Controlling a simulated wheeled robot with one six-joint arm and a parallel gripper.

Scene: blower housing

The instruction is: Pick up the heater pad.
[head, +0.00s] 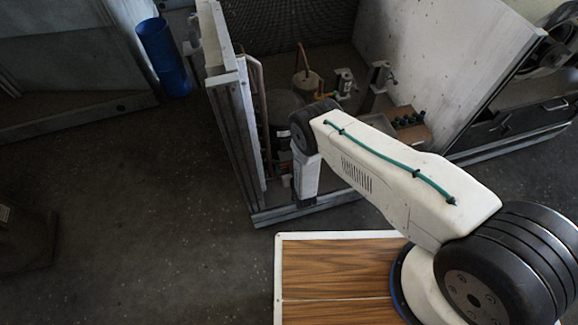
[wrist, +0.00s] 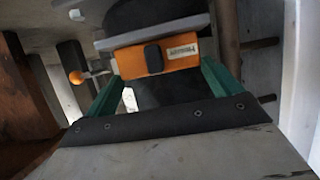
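The heater pad (wrist: 185,52) appears to be the orange rectangle with a small black box and a pale label in the upper middle of the wrist view. It lies against a dark rounded body (wrist: 155,15), with a grey ledge across its top edge. My gripper (wrist: 160,72) shows two green fingers spread wide, pointing at the pad's lower left and lower right. The gap between them looks empty near the palm. I cannot tell whether the fingertips touch the pad. In the head view my arm reaches into the housing, and the pad and fingers are not visible there.
The housing's left wall (head: 232,110) stands close beside my forearm, and its right panel (head: 440,55) rises behind. Pipes, a dark drum (head: 284,108) and small fittings crowd the inside. An orange-knobbed lever (wrist: 78,77) is left of the pad. A blue cylinder (head: 163,55) stands outside.

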